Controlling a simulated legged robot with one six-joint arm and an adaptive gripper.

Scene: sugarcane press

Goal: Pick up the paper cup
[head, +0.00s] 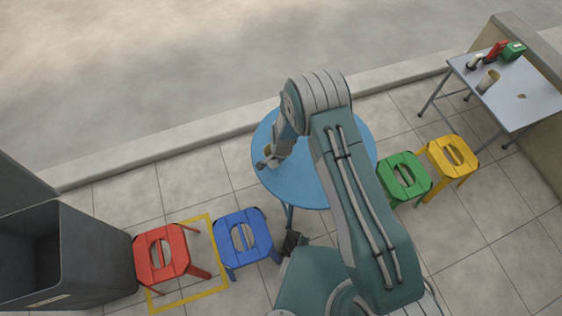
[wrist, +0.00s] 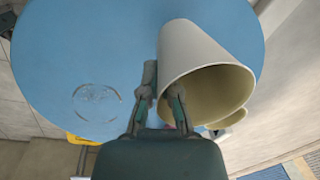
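A pale cream paper cup (wrist: 200,48) fills the upper right of the wrist view, its wide mouth facing the camera and its narrow end pointing away. My gripper (wrist: 161,94) is at the left side of its mouth. Its two fingers stand apart with a gap between them. The right finger overlaps the mouth, and the left finger is beside the rim. Contact is hard to judge. In the head view my gripper (head: 267,161) is over the left part of the round blue table (head: 300,187); the cup (head: 268,149) is a small tan patch, mostly hidden by my wrist.
A clear round outline (wrist: 97,102) lies on the blue table. A second pale rim (wrist: 233,119) shows behind the cup. Red (head: 160,272), blue (head: 234,258), green (head: 412,187) and yellow (head: 436,171) stools stand around. A grey bin (head: 95,255) is left; a side table (head: 525,110) is right.

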